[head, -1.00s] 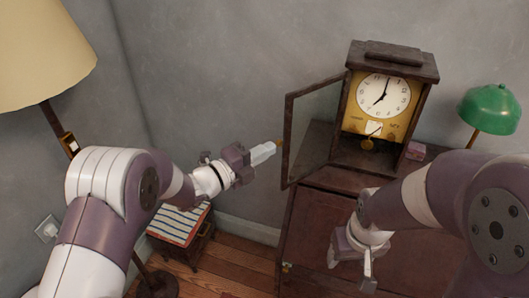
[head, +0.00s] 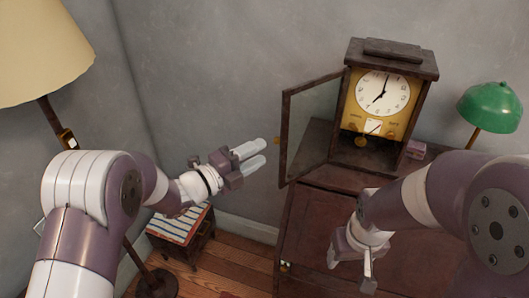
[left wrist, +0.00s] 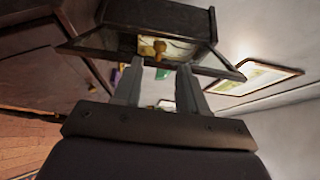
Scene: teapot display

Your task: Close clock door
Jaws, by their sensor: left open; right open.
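The clock (head: 387,95) is a dark wooden case with a white dial and a gold front, standing on a brown cabinet. Its glass door (head: 312,125) is hinged on the left of the case and stands wide open toward the left. A small gold knob (head: 277,141) sits on the door's free edge. My left gripper (head: 256,154) is open and empty, just left of the knob and apart from it. In the left wrist view the knob (left wrist: 160,46) shows beyond and between the open fingers. My right gripper (head: 350,272) is open and empty in front of the cabinet.
A green lamp (head: 491,108) and a small pink box (head: 416,149) are right of the clock on the cabinet (head: 325,230). A floor lamp (head: 45,55) stands at the left. A striped stool (head: 180,226) is below my left arm.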

